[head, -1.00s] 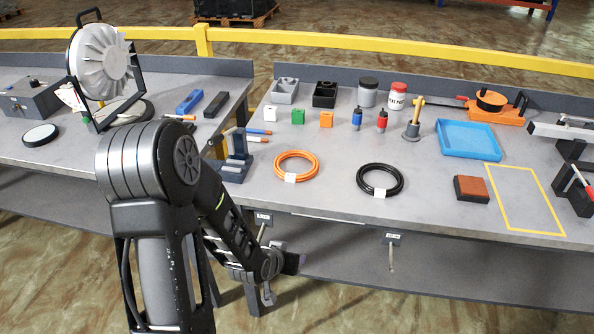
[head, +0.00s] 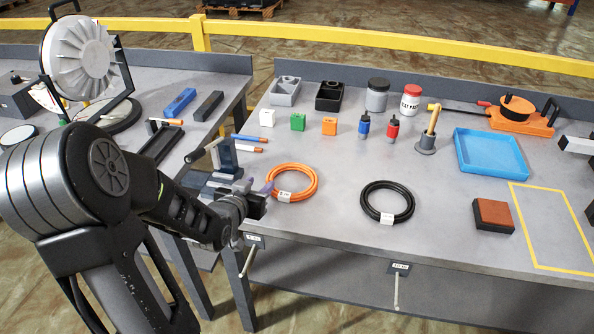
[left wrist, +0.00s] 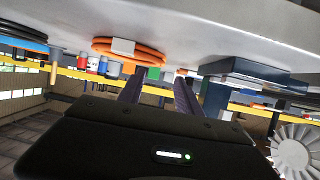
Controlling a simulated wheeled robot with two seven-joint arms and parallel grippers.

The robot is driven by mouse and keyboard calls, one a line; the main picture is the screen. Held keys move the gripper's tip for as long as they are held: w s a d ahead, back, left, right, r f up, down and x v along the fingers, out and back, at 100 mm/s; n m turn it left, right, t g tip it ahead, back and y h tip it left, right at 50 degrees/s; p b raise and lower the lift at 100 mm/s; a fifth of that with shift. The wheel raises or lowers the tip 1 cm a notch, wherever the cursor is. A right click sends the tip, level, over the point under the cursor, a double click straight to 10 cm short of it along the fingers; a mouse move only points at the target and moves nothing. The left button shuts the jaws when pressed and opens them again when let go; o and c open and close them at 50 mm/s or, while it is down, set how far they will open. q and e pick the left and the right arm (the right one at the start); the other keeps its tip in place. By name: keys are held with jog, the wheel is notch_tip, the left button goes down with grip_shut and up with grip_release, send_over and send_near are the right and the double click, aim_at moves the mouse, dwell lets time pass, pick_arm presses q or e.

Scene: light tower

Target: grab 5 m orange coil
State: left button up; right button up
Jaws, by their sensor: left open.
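The orange coil (head: 315,184), with a white label on its near side, lies flat on the right-hand workbench close to the front edge. My left gripper (head: 257,189) is open and empty at the bench's front edge, just left of the coil. In the head view a fingertip comes close to the coil's left side; I cannot tell whether they touch. In the left wrist view, which is rolled over, the orange coil (left wrist: 148,56) appears beyond the two spread fingers (left wrist: 157,88), towards the left one. My right gripper is not in view.
A black coil (head: 365,203) lies right of the orange one. A dark blue stand (head: 227,155) is close behind my left gripper. Small blocks, including a green cube (head: 298,122), stand further back. A brown block (head: 493,215) and blue tray (head: 491,152) are at right.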

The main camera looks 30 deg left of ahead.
aim_at(269, 175)
pick_arm(q)
jog(key=shift+s+r, duration=0.1)
jog(key=shift+x, duration=1.35)
jog(key=shift+p+x, duration=0.4)
jog(key=shift+x, duration=2.2)
jog(key=shift+c, duration=0.4)
grip_shut()
jog(key=shift+s, duration=0.1)
